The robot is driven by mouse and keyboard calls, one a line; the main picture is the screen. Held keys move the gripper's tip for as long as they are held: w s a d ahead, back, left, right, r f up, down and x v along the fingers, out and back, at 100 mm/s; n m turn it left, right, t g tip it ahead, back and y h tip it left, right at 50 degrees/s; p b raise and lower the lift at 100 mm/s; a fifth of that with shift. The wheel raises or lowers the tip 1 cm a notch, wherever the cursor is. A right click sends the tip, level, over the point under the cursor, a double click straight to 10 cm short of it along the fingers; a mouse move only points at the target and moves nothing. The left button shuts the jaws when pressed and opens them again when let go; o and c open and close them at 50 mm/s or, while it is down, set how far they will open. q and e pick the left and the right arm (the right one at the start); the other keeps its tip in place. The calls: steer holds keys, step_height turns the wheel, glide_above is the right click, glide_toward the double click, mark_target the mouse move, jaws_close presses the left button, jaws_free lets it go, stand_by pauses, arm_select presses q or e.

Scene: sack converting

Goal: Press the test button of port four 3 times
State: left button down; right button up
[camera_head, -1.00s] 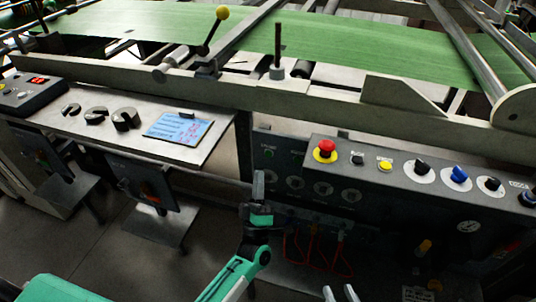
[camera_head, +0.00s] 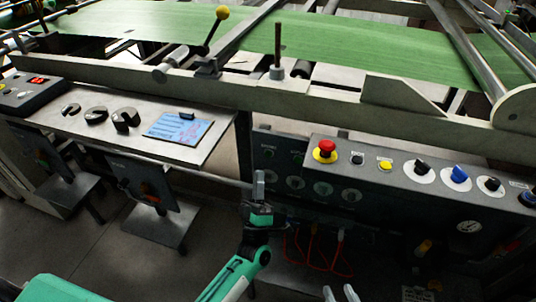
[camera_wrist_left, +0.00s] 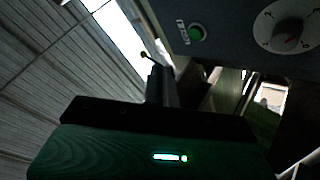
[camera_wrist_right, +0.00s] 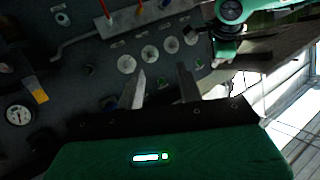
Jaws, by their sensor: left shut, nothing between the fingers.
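A dark port panel (camera_head: 262,165) stands below the machine rail, with small green buttons and a row of pale round dials (camera_head: 295,183). In the left wrist view a green button (camera_wrist_left: 197,33) sits beside a small, unreadable label, with a white dial (camera_wrist_left: 290,30) to its right. Which port it belongs to I cannot tell. My left gripper (camera_head: 259,178) is shut and empty, pointing up in front of the panel's left edge. In the left wrist view its fingers (camera_wrist_left: 158,80) appear apart from the button. My right gripper (camera_head: 340,292) is open and empty, low at the bottom.
A control box (camera_head: 400,180) with a red emergency button (camera_head: 325,149), a yellow button and several knobs juts out at the right. Red-handled cables or hooks (camera_head: 313,245) hang below the port panel. A metal shelf (camera_head: 150,128) with a blue card (camera_head: 178,128) lies to the left.

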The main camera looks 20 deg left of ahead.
mark_target(268, 154)
stand_by(0.3)
